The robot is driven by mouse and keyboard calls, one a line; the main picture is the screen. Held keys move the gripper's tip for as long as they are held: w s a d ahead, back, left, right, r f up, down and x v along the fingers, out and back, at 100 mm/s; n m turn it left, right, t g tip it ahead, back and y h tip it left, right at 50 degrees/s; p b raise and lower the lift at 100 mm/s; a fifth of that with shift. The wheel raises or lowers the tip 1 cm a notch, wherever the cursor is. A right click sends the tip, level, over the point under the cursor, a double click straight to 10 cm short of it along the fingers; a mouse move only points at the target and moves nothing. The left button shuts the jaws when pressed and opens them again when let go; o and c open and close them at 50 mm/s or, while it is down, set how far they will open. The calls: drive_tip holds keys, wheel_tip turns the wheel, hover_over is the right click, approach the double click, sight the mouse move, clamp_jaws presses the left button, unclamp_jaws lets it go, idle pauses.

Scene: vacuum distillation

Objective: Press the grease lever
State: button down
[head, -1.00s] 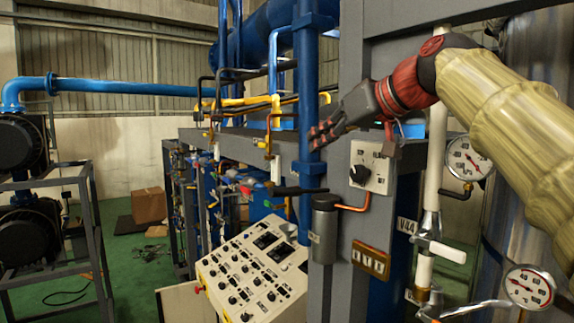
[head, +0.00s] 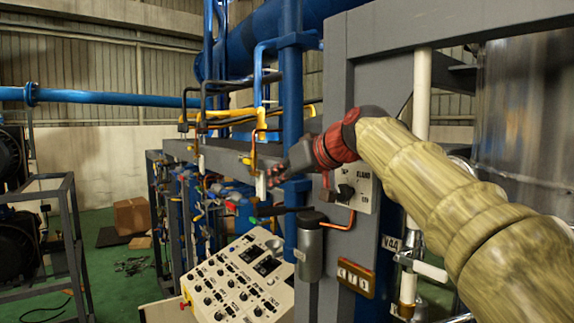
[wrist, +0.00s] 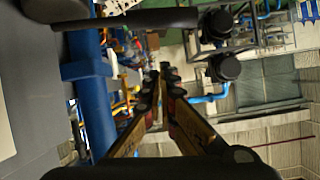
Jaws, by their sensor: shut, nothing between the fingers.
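The grease lever (head: 285,211) is a thin black handle. It sticks out to the left from the top of a grey cylinder (head: 310,252) on the grey frame post. In the wrist view a black bar (wrist: 130,19) crosses the top, which looks like the same lever. My gripper (head: 271,180) is just above the lever in the head view, fingers pointing left and down. No contact shows, and the depth gap is hard to judge. In the wrist view my gripper's fingers (wrist: 162,75) are together and hold nothing.
A blue vertical pipe (head: 292,120) stands close behind my gripper. A switch box (head: 352,190) and an orange tube (head: 342,226) are right of the lever. A sloped control panel (head: 235,282) is below left.

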sight(274, 211)
drive_tip(key=f, duration=0.1)
drive_tip(key=s+f, duration=0.1)
drive_tip(key=f, duration=0.1)
drive_tip(key=shift+d+f, duration=0.1)
drive_tip(key=shift+s, duration=0.15)
drive_tip(key=shift+f, duration=0.1)
drive_tip(key=f+b, duration=0.1)
drive_tip(key=f+n+b, duration=0.1)
drive_tip(key=b, duration=0.1)
drive_tip(key=shift+s+a+t+h+b, duration=0.2)
drive_tip(key=shift+a+t+h+b, duration=0.1)
drive_tip(key=shift+a+h, duration=0.1)
drive_tip(key=shift+n+t+h, duration=0.4)
drive_tip(key=shift+n+h, duration=0.2)
drive_tip(key=shift+n, duration=0.3)
drive_tip(key=shift+s+a+f+b, duration=0.1)
drive_tip(key=shift+f+b, duration=1.3)
drive_tip(key=shift+b, duration=0.4)
drive_tip(key=shift+s+a+f+b, duration=0.1)
drive_tip(key=shift+f+b, duration=1.25)
drive_tip(key=shift+b, duration=0.4)
